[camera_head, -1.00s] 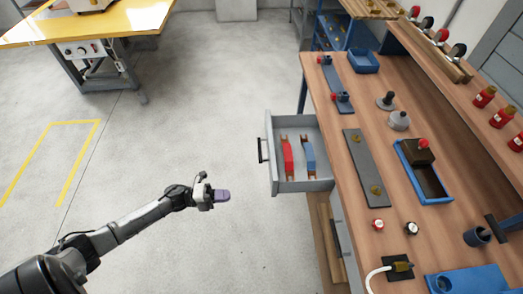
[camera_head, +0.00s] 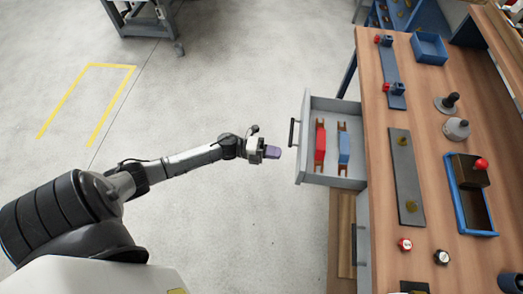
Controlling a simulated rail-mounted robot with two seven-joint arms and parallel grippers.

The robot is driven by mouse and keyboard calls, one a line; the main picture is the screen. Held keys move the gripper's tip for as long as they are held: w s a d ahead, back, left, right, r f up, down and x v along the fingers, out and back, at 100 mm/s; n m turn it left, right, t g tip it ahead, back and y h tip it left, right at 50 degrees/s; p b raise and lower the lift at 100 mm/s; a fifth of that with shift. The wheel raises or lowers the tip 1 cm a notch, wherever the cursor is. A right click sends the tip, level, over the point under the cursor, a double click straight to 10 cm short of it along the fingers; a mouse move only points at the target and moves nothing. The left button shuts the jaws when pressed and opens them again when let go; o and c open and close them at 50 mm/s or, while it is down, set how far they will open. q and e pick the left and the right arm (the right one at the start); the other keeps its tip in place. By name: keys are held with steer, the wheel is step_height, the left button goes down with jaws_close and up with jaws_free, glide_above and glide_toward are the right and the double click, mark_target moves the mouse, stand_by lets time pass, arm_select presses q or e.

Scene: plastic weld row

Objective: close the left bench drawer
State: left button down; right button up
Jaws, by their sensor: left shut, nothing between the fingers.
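The left bench drawer (camera_head: 333,181) is pulled out from the left side of the wooden bench (camera_head: 385,160). It is a grey open box with a dark bar handle (camera_head: 292,134) on its outer face. A red-bodied tool (camera_head: 320,144) and a blue-bodied tool (camera_head: 344,147) lie inside it. My left gripper (camera_head: 273,152) is shut and empty, with purplish fingertips pointing right. In the picture it is just left of the drawer front, slightly below the handle, with a small gap. My right gripper is not in view.
Another closed drawer front (camera_head: 363,243) shows below on the bench side. The bench top holds a blue tray (camera_head: 476,231), a blue bin (camera_head: 428,48) and a grey strip (camera_head: 407,178). The grey floor (camera_head: 220,90) left of the drawer is clear.

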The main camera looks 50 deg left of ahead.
arm_select(q)
steer(key=b+x, duration=0.1)
steer(key=x, duration=0.4)
steer(key=shift+w+d, duration=0.1)
steer(key=shift+w, duration=0.15)
